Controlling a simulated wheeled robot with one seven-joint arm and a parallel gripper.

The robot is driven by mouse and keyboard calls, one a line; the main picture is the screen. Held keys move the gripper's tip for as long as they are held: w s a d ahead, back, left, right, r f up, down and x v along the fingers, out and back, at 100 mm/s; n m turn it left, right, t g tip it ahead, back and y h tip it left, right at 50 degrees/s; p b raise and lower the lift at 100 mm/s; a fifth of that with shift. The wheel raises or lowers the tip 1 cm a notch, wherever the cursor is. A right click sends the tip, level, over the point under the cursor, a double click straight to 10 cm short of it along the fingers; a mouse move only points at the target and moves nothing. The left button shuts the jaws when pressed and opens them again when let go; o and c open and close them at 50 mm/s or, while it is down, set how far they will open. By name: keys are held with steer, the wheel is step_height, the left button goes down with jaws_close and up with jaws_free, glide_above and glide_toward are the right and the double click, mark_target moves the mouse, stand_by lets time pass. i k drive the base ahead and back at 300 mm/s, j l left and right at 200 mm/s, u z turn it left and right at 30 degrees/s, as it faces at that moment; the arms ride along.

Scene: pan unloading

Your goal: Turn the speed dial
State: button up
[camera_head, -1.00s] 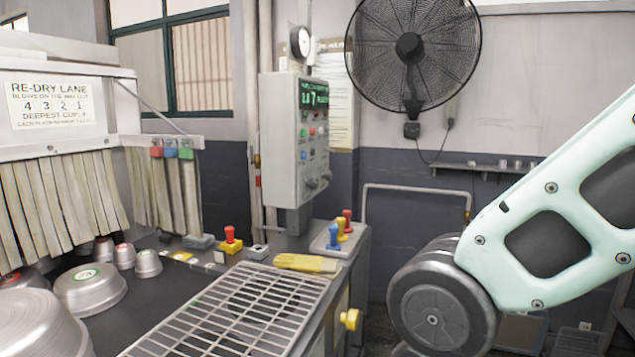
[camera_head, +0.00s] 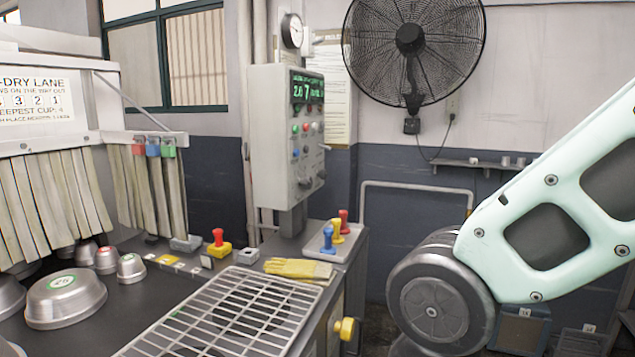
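A grey control box (camera_head: 272,140) stands on a post behind the grate. Its narrow right-hand face is turned partly towards me. That face has a green lit display (camera_head: 307,90), several coloured buttons and two dark round knobs low down, a left knob (camera_head: 304,183) and a right knob (camera_head: 321,174). I cannot read labels, so I cannot tell which knob is the speed dial. Nothing touches the knobs. My pale green arm shows at the right, well apart from the box. My gripper is out of view.
A metal grate (camera_head: 225,318) lies in front of the box, with yellow gloves (camera_head: 297,268) and a tray of coloured-handled tools (camera_head: 331,242) beyond. A red-topped yellow button (camera_head: 219,243) and metal pans (camera_head: 65,298) are left. A yellow knob (camera_head: 345,328) sticks out right.

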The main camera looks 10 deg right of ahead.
mark_target(307, 183)
steer(key=i+l, duration=0.7)
steer(key=i, duration=0.15)
